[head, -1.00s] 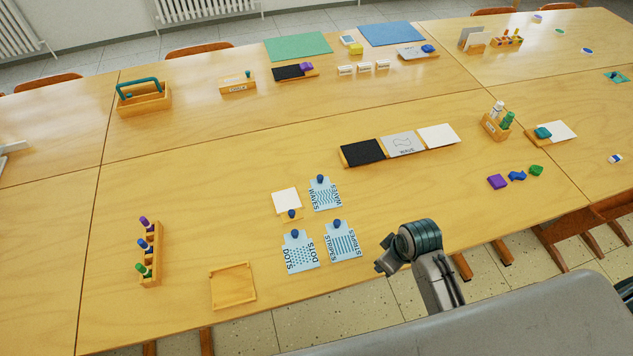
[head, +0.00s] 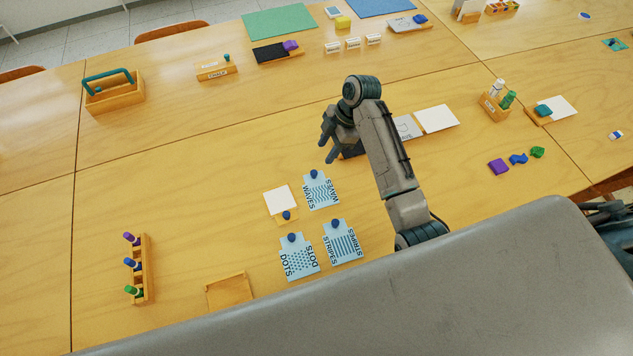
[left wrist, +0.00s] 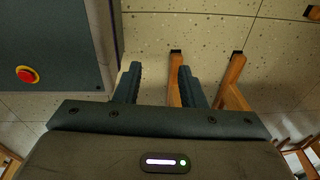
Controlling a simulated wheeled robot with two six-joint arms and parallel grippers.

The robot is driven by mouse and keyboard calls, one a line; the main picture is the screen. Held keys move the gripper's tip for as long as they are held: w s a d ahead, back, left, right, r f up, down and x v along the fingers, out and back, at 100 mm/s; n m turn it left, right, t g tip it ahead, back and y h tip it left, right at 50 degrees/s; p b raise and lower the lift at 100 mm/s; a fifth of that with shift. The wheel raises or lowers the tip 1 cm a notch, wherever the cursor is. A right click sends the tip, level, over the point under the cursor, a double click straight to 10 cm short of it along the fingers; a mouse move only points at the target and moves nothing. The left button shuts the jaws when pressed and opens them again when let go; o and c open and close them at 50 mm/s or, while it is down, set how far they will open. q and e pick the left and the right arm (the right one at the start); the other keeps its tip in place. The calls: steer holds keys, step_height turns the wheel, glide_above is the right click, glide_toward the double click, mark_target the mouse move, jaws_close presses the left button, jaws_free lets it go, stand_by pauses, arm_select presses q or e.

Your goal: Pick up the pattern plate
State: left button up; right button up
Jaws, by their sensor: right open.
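Three light-blue pattern plates with dark blue knobs lie on the table: the waves plate (head: 319,192), the dots plate (head: 299,259) and the stripes plate (head: 343,243). My right gripper (head: 327,146) is open and empty above the table, beyond the waves plate and in front of a black pad it partly hides. My left gripper (left wrist: 156,84) shows only in the left wrist view; its two fingers are apart with nothing between them, over the floor and wooden legs.
A white card on a wooden holder (head: 281,201) lies left of the waves plate. A marker rack (head: 142,270) and a wooden tray (head: 229,291) are at the left front. Purple, blue and green pieces (head: 517,160) lie at the right.

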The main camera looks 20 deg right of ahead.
mark_target(314, 172)
steer(key=x, duration=0.3)
steer(key=shift+s+a+f+p, duration=0.1)
steer(key=shift+a+f+p, duration=0.05)
steer(key=shift+f+p, duration=0.15)
steer(key=p+x, duration=0.2)
steer(key=x, duration=0.2)
steer(key=shift+s+a+f, duration=0.1)
steer(key=shift+a+f, duration=0.05)
steer(key=shift+f, duration=0.2)
steer(key=shift+a+f, duration=0.1)
steer(key=shift+f, duration=0.2)
arm_select(q)
steer(key=r, duration=0.1)
steer(key=s+r, duration=0.1)
steer(key=r, duration=0.1)
arm_select(e)
steer(key=shift+f, duration=0.15)
steer(key=shift+c, duration=0.2)
jaws_close()
